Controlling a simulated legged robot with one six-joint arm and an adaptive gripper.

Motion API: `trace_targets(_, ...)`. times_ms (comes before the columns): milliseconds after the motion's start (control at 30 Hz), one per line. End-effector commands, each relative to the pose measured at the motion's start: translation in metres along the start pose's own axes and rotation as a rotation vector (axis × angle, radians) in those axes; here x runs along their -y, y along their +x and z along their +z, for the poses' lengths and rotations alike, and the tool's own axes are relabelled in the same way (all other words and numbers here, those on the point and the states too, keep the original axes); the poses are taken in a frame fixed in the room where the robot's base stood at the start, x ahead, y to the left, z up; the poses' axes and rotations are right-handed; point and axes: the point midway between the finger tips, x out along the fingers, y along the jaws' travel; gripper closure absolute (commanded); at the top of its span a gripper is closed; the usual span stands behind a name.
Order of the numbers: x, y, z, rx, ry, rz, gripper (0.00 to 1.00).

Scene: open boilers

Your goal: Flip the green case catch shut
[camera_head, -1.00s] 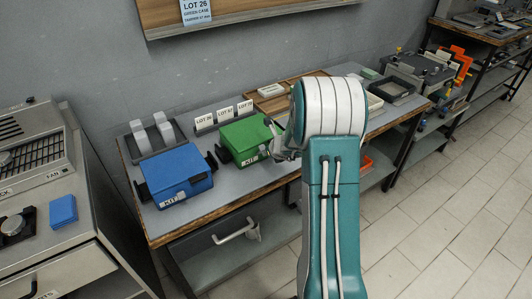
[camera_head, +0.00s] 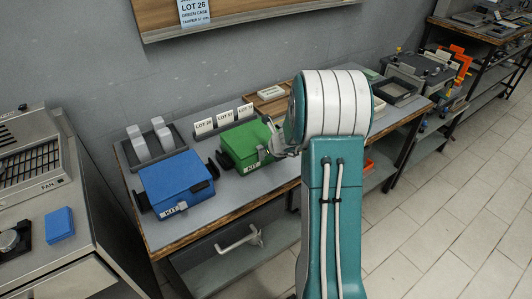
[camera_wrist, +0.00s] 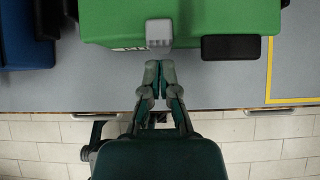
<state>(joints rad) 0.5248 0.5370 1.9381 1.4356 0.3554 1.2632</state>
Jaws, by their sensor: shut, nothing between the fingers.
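The green case (camera_head: 243,143) sits on the workbench with its lid down, right of a blue case. In the wrist view the green case (camera_wrist: 200,18) fills the top, and its grey catch (camera_wrist: 159,33) sticks out from the front edge. My gripper (camera_wrist: 159,64) is shut and empty, its fingertips just below the catch in that view; I cannot tell if they touch it. In the head view my gripper (camera_head: 272,148) is at the front right of the green case, partly hidden by my arm. Whether the catch is fastened is not clear.
The blue case (camera_head: 176,182) stands close on the left. Lot cards (camera_head: 225,118) stand behind the green case. A black block (camera_wrist: 231,47) juts from the green case's front, right of the catch. The bench (camera_head: 225,190) is bare in front.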

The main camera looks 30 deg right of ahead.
Motion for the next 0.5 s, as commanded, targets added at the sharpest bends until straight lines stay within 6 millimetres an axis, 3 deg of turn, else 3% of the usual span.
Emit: trace_targets(500, 0.0, -0.012, 0.011, 0.001, -0.001, -0.001, 1.0)
